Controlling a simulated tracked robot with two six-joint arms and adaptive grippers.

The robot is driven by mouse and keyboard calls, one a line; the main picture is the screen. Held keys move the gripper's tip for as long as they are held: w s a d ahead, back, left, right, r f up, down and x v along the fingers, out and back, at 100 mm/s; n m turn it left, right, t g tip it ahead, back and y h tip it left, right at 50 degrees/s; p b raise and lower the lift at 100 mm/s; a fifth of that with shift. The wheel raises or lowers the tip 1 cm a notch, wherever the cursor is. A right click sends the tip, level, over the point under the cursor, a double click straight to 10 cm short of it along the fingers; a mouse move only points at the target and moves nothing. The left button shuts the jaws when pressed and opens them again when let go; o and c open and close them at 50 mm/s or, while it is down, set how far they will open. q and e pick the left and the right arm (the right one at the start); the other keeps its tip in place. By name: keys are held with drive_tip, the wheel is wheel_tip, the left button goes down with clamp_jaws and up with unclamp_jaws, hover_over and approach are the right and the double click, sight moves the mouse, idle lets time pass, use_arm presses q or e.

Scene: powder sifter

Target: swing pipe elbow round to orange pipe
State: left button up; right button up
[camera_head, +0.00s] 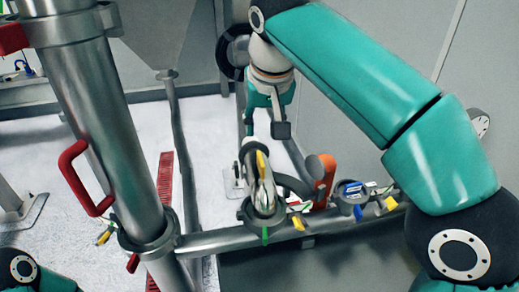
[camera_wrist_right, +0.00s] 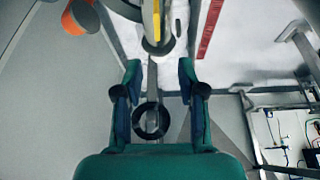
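The metal pipe elbow (camera_head: 265,190) sits on a clamp on the horizontal pipe, with a yellow clamp handle at its top. Its upper end faces my right gripper (camera_head: 265,128), which is just beyond it. The right gripper is open, with its fingers apart and nothing between them in the right wrist view (camera_wrist_right: 159,82). There the elbow (camera_wrist_right: 149,20) shows at the top edge, ahead of the fingertips, partly cut off. The orange pipe (camera_head: 323,178) stands to the right of the elbow; its end also shows in the wrist view (camera_wrist_right: 80,17). My left gripper is out of view.
A thick steel column (camera_head: 100,110) with red handles (camera_head: 76,178) stands at left. A horizontal pipe (camera_head: 225,240) with clamps and coloured handles runs from it to the right. A grey wall (camera_head: 350,130) is behind the orange pipe. Pale floor shows at left.

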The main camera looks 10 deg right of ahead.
sight(261, 157)
drive_tip(key=x, duration=1.5)
drive_tip(key=shift+s+d, duration=0.15)
drive_tip(key=shift+d, duration=0.05)
clamp_jaws()
drive_tip(key=shift+d+m+h, duration=0.3)
drive_tip(key=shift+d+m, duration=0.15)
drive_tip(key=shift+m, duration=0.45)
drive_tip(key=shift+b, duration=0.3)
drive_tip(key=shift+s+d+m+h, duration=0.15)
drive_tip(key=shift+d+m+h, duration=0.3)
drive_tip(key=shift+m, duration=0.45)
drive_tip(key=shift+g, duration=0.3)
